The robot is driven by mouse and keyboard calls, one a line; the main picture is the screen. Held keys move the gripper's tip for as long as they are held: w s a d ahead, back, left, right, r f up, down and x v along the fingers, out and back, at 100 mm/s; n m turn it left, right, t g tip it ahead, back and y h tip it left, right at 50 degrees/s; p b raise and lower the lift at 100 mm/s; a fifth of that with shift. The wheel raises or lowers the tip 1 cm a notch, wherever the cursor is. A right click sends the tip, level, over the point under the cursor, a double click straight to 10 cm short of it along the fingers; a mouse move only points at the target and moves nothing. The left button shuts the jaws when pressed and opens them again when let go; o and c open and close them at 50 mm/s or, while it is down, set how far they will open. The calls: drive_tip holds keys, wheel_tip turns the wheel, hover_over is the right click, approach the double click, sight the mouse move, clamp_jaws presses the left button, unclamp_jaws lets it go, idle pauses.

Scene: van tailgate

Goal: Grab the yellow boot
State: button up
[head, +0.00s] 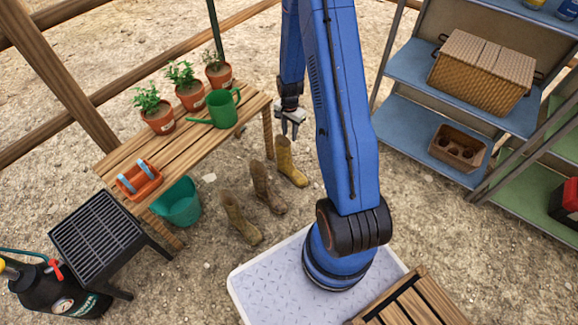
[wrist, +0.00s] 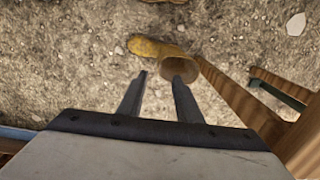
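The yellow boot (head: 289,163) stands upright on the gravel, right of the wooden table, in the head view. In the wrist view the yellow boot (wrist: 155,48) shows from above, its round shaft opening behind the right fingertip and its toe pointing up-left. My gripper (head: 291,122) hangs above the boot, pointing down. In the wrist view my gripper (wrist: 158,76) has its two fingers apart with nothing between them. The right fingertip overlaps the boot's opening in the picture; I cannot tell whether it touches.
Two brown boots (head: 265,188) (head: 238,218) stand left of the yellow one. The wooden table (head: 150,145) holds potted plants, a green watering can (head: 221,108) and an orange tray (head: 139,180). A green bucket (head: 178,203) is beneath. Blue shelving (head: 410,125) stands right.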

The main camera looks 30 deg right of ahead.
sight(290, 152)
wheel_tip(290, 152, down, 8)
drive_tip(key=shift+f, duration=0.2)
drive_tip(key=shift+s+f, duration=0.2)
drive_tip(key=shift+f, duration=2.4)
clamp_jaws()
